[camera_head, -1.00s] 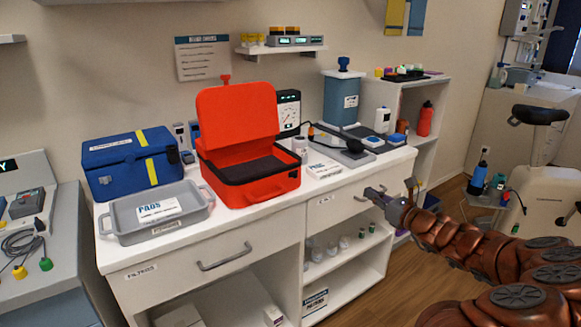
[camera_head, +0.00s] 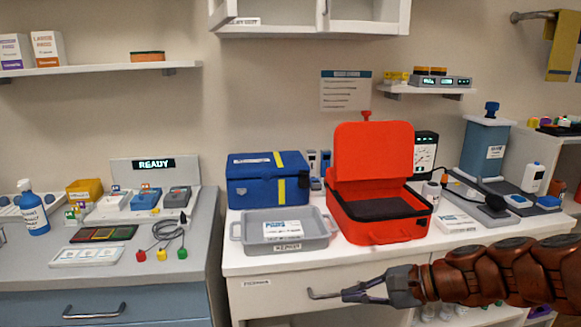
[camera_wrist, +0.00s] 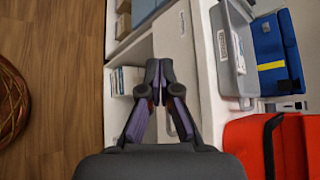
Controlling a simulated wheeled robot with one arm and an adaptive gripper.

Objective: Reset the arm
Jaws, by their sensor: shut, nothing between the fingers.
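My gripper (camera_head: 335,294) reaches in from the right in front of the white counter's drawer front, below the counter top. Its fingers are together and hold nothing. In the wrist view my gripper (camera_wrist: 158,64) also shows shut, with the fingertips meeting over the white cabinet front. My arm extends to the right edge of the head view.
The white counter (camera_head: 240,262) holds a grey tray (camera_head: 258,246), a blue case (camera_head: 250,185) and an open red case (camera_head: 370,232). A grey-blue desk (camera_head: 195,262) stands left. In the wrist view, wooden floor (camera_wrist: 60,60) lies left, with a basket-like rim (camera_wrist: 18,100).

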